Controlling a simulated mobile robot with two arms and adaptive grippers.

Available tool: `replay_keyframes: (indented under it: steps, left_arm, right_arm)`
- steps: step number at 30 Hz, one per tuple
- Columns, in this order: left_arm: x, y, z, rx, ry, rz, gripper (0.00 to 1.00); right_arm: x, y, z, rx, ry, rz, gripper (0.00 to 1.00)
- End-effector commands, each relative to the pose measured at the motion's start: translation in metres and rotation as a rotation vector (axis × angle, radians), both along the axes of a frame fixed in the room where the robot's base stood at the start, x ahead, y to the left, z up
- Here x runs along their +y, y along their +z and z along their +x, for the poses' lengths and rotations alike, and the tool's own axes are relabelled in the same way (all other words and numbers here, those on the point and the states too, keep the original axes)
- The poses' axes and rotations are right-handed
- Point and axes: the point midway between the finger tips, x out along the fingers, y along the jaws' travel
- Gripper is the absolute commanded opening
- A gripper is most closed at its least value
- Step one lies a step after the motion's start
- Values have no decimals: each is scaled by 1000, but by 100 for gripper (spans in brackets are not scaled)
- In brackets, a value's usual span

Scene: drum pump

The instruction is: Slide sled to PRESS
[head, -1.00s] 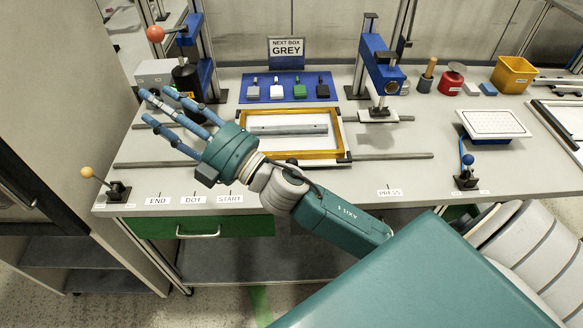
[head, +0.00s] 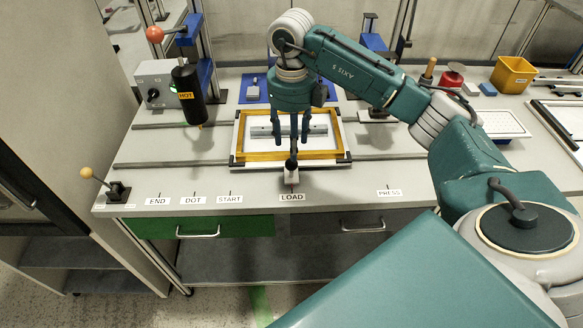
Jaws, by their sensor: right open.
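The sled is a white tray with a yellow-edged frame (head: 262,156) across the two rails, behind the LOAD label (head: 292,197). A pale bar lies inside the frame. At its front edge is a small handle with a dark top and pale post (head: 291,177). My right gripper (head: 291,143) points down over the sled with its fingers spread, empty. One dark finger hangs close above the handle; I cannot tell if it touches. The PRESS label (head: 389,193) is on the front edge to the right. My left gripper is not in view.
The rails (head: 380,157) run left and right, clear to the right of the sled. A black cylinder marked HOT (head: 187,95) hangs at the left. A yellow bin (head: 512,74) is at the back right.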

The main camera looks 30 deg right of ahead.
Motion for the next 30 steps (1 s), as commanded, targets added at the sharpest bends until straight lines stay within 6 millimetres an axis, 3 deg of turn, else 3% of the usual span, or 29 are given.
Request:
replay_keyframes:
  steps: [12,18,30]
  left_arm:
    - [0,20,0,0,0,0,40]
    - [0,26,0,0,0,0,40]
    - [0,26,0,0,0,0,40]
  right_arm:
    - [1,-70,-2,7,1,4,46]
    - [2,-96,-1,3,3,5,46]
    - [2,-105,0,1,4,4,46]
